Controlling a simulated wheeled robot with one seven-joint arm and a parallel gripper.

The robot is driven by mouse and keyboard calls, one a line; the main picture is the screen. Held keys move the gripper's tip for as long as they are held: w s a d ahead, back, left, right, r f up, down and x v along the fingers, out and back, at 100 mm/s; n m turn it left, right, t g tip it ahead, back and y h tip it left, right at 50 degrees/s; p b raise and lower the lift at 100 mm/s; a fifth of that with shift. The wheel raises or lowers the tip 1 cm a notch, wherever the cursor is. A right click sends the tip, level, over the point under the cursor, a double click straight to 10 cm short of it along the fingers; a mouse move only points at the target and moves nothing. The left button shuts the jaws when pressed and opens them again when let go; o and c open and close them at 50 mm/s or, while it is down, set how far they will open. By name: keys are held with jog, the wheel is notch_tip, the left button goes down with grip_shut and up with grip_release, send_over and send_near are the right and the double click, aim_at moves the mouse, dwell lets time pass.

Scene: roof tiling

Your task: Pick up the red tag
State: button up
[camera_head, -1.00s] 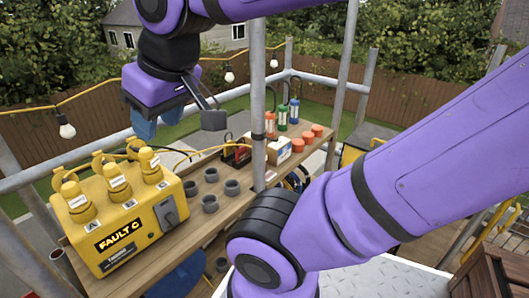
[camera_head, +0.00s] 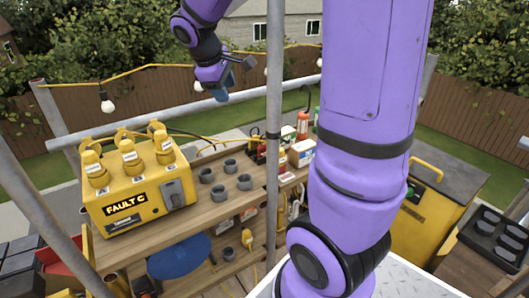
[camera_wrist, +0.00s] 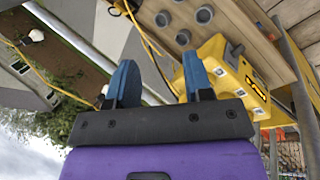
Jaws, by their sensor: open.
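I cannot make out a red tag for certain in either view. Small red and orange items (camera_head: 302,125) stand at the right end of the wooden bench (camera_head: 222,205), partly hidden by my arm. My gripper (camera_head: 228,84) is raised above and beyond the bench, near the fence. In the wrist view my gripper (camera_wrist: 159,82) shows two blue fingers spread apart with nothing between them.
A yellow FAULT C box (camera_head: 135,190) with several plugs stands on the bench's left. Several grey cups (camera_head: 219,193) sit beside it. A scaffold pole (camera_head: 273,120) rises in front of the bench. A yellow cabinet (camera_head: 420,225) stands to the right.

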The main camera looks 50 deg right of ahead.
jog(key=w+d+f+n+g+h, duration=0.1)
jog(key=w+d+f+n, duration=0.1)
jog(key=w+d+f, duration=0.45)
jog(key=n+g+h, duration=0.2)
jog(key=n+h, duration=0.1)
jog(key=n, duration=0.5)
send_near(259, 150)
jog(key=x, duration=0.5)
jog(key=shift+w+d+f, duration=0.1)
jog(key=shift+d+f, duration=0.05)
jog(key=shift+f, duration=0.25)
jog(key=x, duration=0.5)
jog(key=shift+w+d+r, duration=0.15)
jog(key=shift+w+d, duration=0.1)
grip_shut()
